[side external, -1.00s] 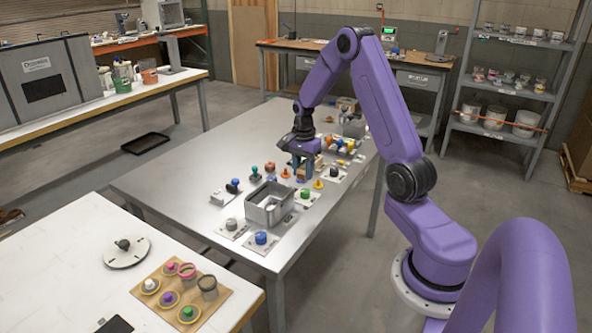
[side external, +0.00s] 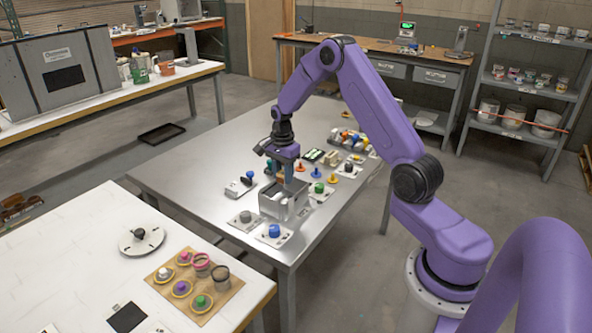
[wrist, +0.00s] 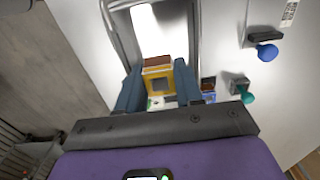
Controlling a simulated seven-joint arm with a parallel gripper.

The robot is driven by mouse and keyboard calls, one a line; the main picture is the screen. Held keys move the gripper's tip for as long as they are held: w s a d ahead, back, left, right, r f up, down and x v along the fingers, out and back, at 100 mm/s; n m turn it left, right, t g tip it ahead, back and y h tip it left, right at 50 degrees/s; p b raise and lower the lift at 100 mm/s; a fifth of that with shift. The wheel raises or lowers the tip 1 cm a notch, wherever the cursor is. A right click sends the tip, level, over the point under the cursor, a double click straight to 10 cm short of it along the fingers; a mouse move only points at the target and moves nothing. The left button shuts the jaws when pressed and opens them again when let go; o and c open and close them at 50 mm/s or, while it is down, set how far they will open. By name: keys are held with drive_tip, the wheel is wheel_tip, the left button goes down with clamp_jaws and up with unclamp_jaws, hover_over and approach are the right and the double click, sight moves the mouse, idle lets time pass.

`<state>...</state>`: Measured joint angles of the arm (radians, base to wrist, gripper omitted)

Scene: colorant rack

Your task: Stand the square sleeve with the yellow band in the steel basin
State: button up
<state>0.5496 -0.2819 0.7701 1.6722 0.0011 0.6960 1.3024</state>
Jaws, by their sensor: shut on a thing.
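The square sleeve with the yellow band (wrist: 159,84) is between my gripper's two blue fingers in the wrist view, with a brown top edge. My gripper (wrist: 158,88) is shut on it. In the side view my gripper (side external: 287,178) points down over the steel basin (side external: 270,208), a grey open box near the table's front. The basin also shows in the wrist view (wrist: 122,38), just beyond the sleeve. The sleeve is mostly hidden by the fingers in the side view. I cannot tell whether it touches the basin.
A blue knob (side external: 274,230) and a grey knob (side external: 245,216) on plates stand in front of the basin. A green knob (side external: 319,188) is to its right, and a dark blue one (side external: 249,176) to its left. The table's left part is clear.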

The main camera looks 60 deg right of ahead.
idle(0.4)
drive_tip(key=shift+f, duration=2.75)
drive_tip(key=shift+f, duration=1.3)
idle(0.4)
drive_tip(key=o, duration=1.4)
drive_tip(key=shift+r, duration=0.1)
drive_tip(key=shift+r, duration=3.4)
